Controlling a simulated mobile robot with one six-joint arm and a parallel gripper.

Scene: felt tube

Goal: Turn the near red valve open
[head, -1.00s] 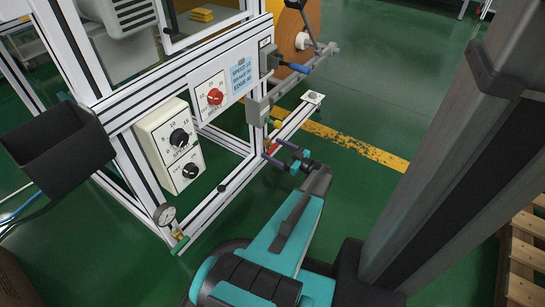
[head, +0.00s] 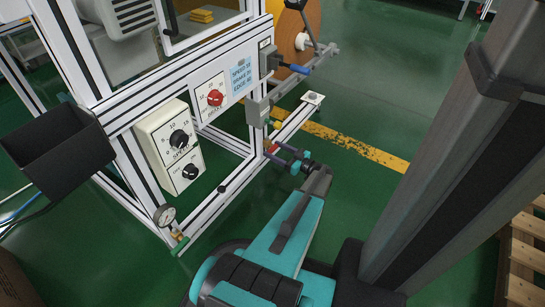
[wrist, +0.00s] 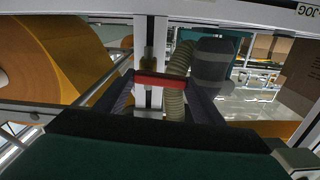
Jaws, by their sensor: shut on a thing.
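My gripper is shut on the red handle. A brass fitting (head: 277,124) shows just above it. The exact contact at the fingertips is too small to tell.
A blue-handled lever (head: 293,68) and a grey box (head: 258,111) are on the post above. A pressure gauge (head: 164,215) and green-handled valve (head: 180,244) are at the lower left.

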